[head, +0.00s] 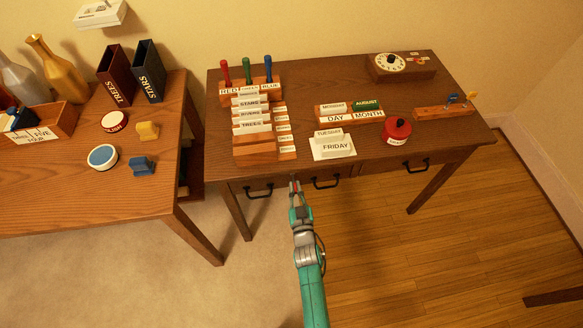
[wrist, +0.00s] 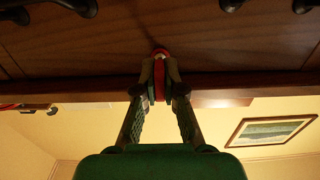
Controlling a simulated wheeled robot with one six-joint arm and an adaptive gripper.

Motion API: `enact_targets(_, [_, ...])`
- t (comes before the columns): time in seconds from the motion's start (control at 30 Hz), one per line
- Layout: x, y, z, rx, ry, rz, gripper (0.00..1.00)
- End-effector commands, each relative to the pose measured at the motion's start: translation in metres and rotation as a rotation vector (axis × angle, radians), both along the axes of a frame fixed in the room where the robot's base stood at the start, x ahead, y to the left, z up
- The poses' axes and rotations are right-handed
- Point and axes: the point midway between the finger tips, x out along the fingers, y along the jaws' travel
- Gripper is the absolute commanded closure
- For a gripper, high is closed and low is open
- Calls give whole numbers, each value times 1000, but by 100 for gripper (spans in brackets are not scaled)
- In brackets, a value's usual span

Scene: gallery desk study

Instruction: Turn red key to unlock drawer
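In the wrist view, the red key (wrist: 160,79) sits between the two fingertips of my gripper (wrist: 160,85), with a pale round end against the brown drawer front (wrist: 215,40). Both fingers touch its sides, so my gripper is shut on it. In the head view, my gripper (head: 295,189) is at the front of the dark desk (head: 295,160), between the left drawer handle (head: 259,191) and the middle drawer handle (head: 325,183). The key is mostly hidden by the fingers there. The drawers look shut.
A second table (head: 60,190) stands left. Floor in front is clear.

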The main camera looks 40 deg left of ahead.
Motion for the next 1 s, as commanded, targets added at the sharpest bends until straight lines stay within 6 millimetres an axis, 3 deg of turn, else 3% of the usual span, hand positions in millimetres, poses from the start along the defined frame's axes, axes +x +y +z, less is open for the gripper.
enact_targets(1.0, [1, 2, 13, 8, -6, 1, 100])
